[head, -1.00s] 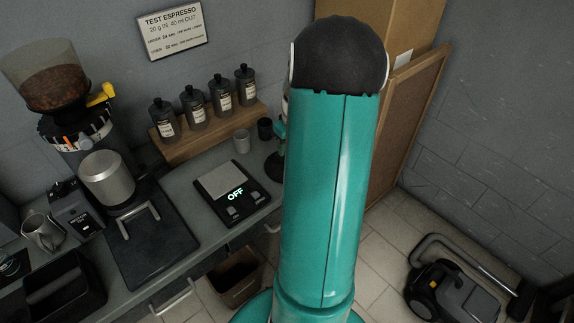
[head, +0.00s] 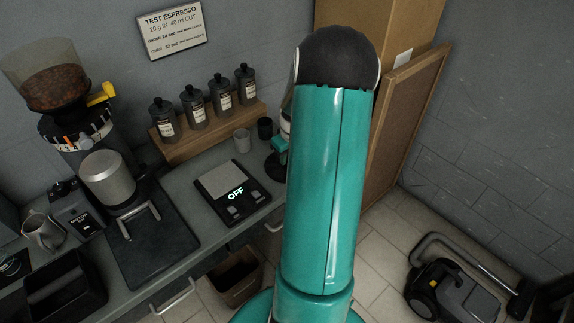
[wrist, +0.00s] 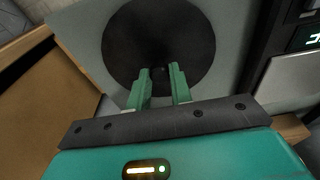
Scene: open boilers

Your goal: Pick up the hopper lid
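The hopper lid is a dark round disc (wrist: 125,40) with a small knob near its middle, seen from above in the wrist view. It lies flat on a grey surface. In the head view its dark edge (head: 273,167) shows on the counter beside my arm, mostly hidden by the arm. My gripper (wrist: 159,74) has two green fingers, apart, pointing down over the lid with the knob showing between their tips. I cannot tell whether they touch it. In the head view the gripper (head: 280,145) is just above the lid.
Several dark bottles (head: 194,107) stand on a wooden shelf. A coffee grinder (head: 75,110) with beans stands at far left. A cardboard box and board (head: 405,120) are at right.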

